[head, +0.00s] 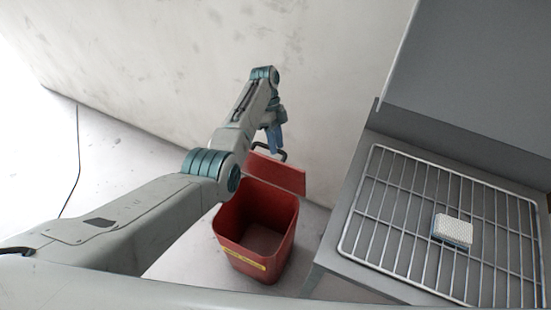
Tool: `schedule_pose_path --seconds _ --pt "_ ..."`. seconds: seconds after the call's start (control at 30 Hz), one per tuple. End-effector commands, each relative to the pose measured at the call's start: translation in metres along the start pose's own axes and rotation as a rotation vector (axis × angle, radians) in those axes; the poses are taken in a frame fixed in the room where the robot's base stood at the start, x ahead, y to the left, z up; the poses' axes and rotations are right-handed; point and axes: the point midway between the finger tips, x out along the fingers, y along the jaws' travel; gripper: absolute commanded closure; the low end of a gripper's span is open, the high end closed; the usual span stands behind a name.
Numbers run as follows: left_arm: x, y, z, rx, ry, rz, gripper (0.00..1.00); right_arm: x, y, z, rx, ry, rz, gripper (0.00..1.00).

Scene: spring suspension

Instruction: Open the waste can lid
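The red waste can (270,262) stands on the floor by the wall, with a yellow label on its front. Its red lid (277,174) is tilted up at the back, and the can's mouth is open; the inside looks empty. My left arm reaches in from the left, over the can. My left gripper (271,152) is at the back of the can, by the lid's upper left edge, next to a dark curved handle-like part. The fingers are small and partly hidden, so I cannot tell whether they hold it. My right gripper is not in view.
A grey metal table (331,254) with a wire rack (398,242) stands close to the right of the can. A white and blue block (453,229) lies on the rack. The wall is close behind the can. A dark cable (77,165) lies on the floor at left.

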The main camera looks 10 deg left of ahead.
Motion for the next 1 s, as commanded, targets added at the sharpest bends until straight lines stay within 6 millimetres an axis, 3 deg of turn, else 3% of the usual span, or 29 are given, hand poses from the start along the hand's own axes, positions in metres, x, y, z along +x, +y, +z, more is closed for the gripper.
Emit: schedule_pose_path --seconds 0.03,0.53,0.73,1.0 --pt "-0.001 0.009 -0.005 0.001 0.002 0.003 0.64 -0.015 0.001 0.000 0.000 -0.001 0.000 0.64" --pt "0.029 0.063 -0.022 0.000 0.002 0.002 0.64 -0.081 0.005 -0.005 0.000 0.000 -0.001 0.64" --pt "0.041 0.080 -0.026 0.000 0.001 0.002 0.64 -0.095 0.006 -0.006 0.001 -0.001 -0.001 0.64" --pt "0.047 0.085 -0.027 0.000 0.001 0.001 0.64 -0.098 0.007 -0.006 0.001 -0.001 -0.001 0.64"
